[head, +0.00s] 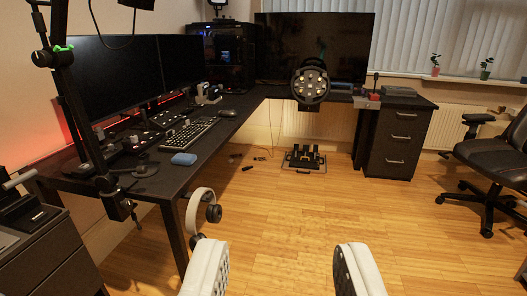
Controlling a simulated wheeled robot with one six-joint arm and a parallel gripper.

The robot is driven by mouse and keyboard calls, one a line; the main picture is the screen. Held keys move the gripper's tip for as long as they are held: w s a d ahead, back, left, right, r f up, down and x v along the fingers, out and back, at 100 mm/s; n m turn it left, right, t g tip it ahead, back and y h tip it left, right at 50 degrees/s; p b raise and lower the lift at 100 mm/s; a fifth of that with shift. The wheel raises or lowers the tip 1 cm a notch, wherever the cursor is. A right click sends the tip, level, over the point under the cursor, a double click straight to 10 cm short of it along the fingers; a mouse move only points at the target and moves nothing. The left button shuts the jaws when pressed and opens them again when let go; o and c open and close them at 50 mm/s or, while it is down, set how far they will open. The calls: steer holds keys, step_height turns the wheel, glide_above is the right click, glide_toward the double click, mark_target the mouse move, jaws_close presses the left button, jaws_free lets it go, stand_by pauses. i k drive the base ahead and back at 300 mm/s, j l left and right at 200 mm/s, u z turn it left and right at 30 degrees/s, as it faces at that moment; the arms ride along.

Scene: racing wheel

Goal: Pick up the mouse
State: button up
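A small dark mouse (228,113) lies on the black L-shaped desk (158,188), just beyond the far end of the keyboard. My gripper (283,270) shows at the bottom of the head view as two white fingers set wide apart. It is open, with only wooden floor visible between the fingers. The gripper is in front of the desk, well short of the mouse and to its right in the picture.
A racing wheel (310,85), pedals (304,160) and drawers (399,141) stand behind. An office chair (497,160) is right. The middle floor is clear.

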mark_target(225, 113)
steer(key=i, duration=3.3)
steer(key=i+l+u, duration=0.1)
steer(key=i+u, duration=0.25)
steer(key=i, duration=0.15)
